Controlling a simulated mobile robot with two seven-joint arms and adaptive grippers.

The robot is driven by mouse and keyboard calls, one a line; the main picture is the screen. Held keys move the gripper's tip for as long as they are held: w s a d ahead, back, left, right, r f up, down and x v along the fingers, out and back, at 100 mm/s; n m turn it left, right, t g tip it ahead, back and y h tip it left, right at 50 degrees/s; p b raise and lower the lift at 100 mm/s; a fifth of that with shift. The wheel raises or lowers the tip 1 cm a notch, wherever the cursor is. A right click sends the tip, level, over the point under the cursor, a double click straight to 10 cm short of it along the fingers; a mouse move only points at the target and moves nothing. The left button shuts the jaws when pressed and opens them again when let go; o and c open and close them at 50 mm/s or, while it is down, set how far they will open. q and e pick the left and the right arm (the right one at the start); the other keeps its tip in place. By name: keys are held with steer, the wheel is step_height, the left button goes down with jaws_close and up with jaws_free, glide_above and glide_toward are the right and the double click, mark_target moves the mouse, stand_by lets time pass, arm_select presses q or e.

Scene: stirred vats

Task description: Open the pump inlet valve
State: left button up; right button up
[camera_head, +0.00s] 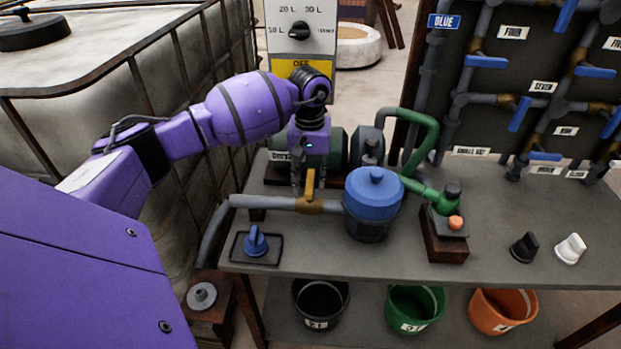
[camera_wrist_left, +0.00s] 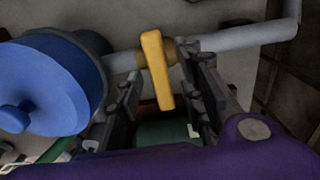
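The pump inlet valve has a yellow lever handle (camera_head: 310,183) on a brass body (camera_head: 309,207) in the grey inlet pipe (camera_head: 262,202), left of the blue-lidded pot (camera_head: 374,195). The lever lies across the pipe. In the left wrist view the lever (camera_wrist_left: 157,70) shows between the two fingers of my left gripper (camera_wrist_left: 163,88), with a visible gap on both sides. My left gripper (camera_head: 304,180) points down over the lever and is open. I cannot tell how deep the fingers reach around it. My right gripper is not in view.
A green pipe (camera_head: 425,135) and a block with an orange button (camera_head: 455,222) stand right of the pot. A blue knob (camera_head: 256,242) sits on the front left of the bench. A caged tank (camera_head: 110,60) stands left.

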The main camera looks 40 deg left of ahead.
arm_select(q)
steer(key=shift+r, duration=0.1)
steer(key=shift+c, duration=0.5)
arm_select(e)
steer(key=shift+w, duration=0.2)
arm_select(q)
jaws_close()
steer(key=shift+n, duration=0.9)
steer(key=n, duration=0.4)
steer(key=shift+b, duration=0.3)
steer(key=shift+n, duration=1.1)
steer(key=n, duration=0.6)
steer(key=shift+p, duration=0.4)
steer(key=shift+n+p, duration=0.35)
steer(key=shift+n, duration=1.55)
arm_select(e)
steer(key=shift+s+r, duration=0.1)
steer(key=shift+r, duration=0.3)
